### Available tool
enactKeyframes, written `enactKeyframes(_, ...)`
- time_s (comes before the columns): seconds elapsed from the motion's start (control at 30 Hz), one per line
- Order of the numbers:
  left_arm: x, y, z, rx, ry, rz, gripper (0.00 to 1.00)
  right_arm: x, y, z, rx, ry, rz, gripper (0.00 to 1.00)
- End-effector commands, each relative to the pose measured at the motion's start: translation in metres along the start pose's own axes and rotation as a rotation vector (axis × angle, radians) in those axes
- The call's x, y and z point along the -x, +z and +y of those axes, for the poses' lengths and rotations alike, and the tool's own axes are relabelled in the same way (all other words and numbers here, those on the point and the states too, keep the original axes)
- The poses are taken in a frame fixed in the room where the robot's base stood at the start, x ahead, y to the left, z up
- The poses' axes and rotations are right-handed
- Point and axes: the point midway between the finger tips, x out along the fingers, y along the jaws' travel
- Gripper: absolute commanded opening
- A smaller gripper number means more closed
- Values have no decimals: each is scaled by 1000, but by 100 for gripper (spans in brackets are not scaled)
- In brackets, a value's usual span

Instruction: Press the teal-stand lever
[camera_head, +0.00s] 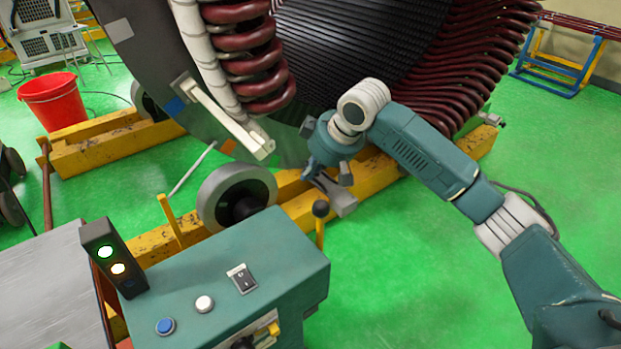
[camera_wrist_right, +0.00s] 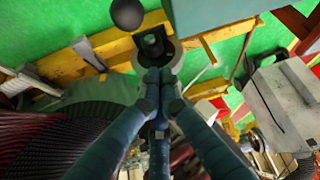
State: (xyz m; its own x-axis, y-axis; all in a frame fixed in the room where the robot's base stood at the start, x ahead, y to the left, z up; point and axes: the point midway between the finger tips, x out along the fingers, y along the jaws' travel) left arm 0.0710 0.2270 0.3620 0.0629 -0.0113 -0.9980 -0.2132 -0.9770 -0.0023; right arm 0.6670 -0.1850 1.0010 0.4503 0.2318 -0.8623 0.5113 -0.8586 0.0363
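The teal stand (camera_head: 235,275) is a control box at the bottom centre of the head view. Its lever has a black ball knob (camera_head: 320,208) on a yellow shaft (camera_head: 320,237) at the stand's far right corner. The knob also shows at the top of the right wrist view (camera_wrist_right: 127,14). My right gripper (camera_head: 340,198) is just above and right of the knob in the head view, apart from it. My left gripper is not in view.
A signal box (camera_head: 113,258) with lit green and amber lamps stands at the stand's left. A blue button (camera_head: 165,326), a white button (camera_head: 204,304) and a switch (camera_head: 242,278) are on its top. The large stator (camera_head: 350,45) and yellow beams (camera_head: 115,143) lie behind. Green floor is clear to the right.

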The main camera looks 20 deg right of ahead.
Motion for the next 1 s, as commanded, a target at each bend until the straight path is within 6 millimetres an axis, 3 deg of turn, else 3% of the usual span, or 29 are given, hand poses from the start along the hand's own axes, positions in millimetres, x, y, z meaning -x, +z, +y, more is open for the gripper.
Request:
enactKeyframes(0.3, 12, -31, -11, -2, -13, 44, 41, -62, 0, 0, 0, 0, -4, 0)
enactKeyframes(0.43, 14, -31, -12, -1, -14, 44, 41, -85, 1, 0, -1, -1, -4, 0)
enactKeyframes(0.7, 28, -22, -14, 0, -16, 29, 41, -71, 32, 1, 2, 2, -2, 0)
enactKeyframes(1.0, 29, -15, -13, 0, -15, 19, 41, -70, 39, 0, 1, 1, -1, 0)
